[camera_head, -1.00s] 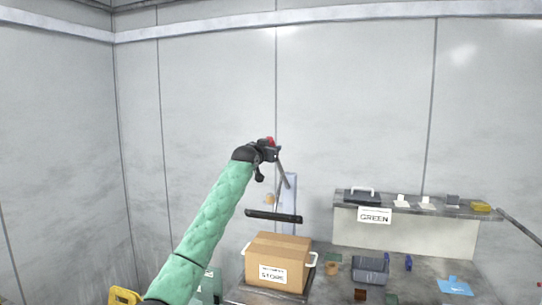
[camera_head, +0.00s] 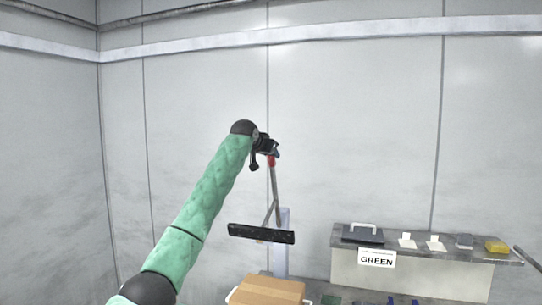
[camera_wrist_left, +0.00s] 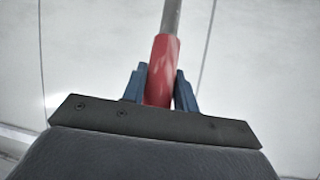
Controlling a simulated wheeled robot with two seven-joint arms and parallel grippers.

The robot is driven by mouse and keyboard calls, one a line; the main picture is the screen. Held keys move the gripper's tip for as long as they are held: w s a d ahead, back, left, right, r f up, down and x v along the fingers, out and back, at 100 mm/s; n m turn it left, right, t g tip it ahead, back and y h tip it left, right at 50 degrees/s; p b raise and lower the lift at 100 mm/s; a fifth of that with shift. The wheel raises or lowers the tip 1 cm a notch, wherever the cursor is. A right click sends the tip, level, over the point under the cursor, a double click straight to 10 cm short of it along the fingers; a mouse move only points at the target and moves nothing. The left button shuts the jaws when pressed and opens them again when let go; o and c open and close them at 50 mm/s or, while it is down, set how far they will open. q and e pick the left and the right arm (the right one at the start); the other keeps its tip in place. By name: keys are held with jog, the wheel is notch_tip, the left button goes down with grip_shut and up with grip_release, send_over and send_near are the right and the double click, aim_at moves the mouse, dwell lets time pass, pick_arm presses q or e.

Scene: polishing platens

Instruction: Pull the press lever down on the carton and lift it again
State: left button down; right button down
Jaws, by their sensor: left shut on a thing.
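The press lever is a thin grey rod (camera_head: 274,190) with a red grip (camera_wrist_left: 161,72) at its end. It stands nearly upright, above the black press plate (camera_head: 261,234). The plate hangs level, well above the cardboard carton (camera_head: 268,292), with a clear gap between. The lower part of the carton is cut off by the frame. My left gripper (camera_head: 272,152) is at the top of the lever. In the left wrist view its blue fingers (camera_wrist_left: 160,88) are shut on the red grip, one on each side. My right gripper is not in view.
A pale upright post (camera_head: 281,245) stands behind the plate. To the right a raised shelf (camera_head: 430,247) carries a dark case (camera_head: 363,234), small white items and a yellow block (camera_head: 497,246). A GREEN sign (camera_head: 377,258) hangs on its front.

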pick_arm(q)
jog(key=shift+r, duration=0.2)
jog(key=shift+r, duration=0.1)
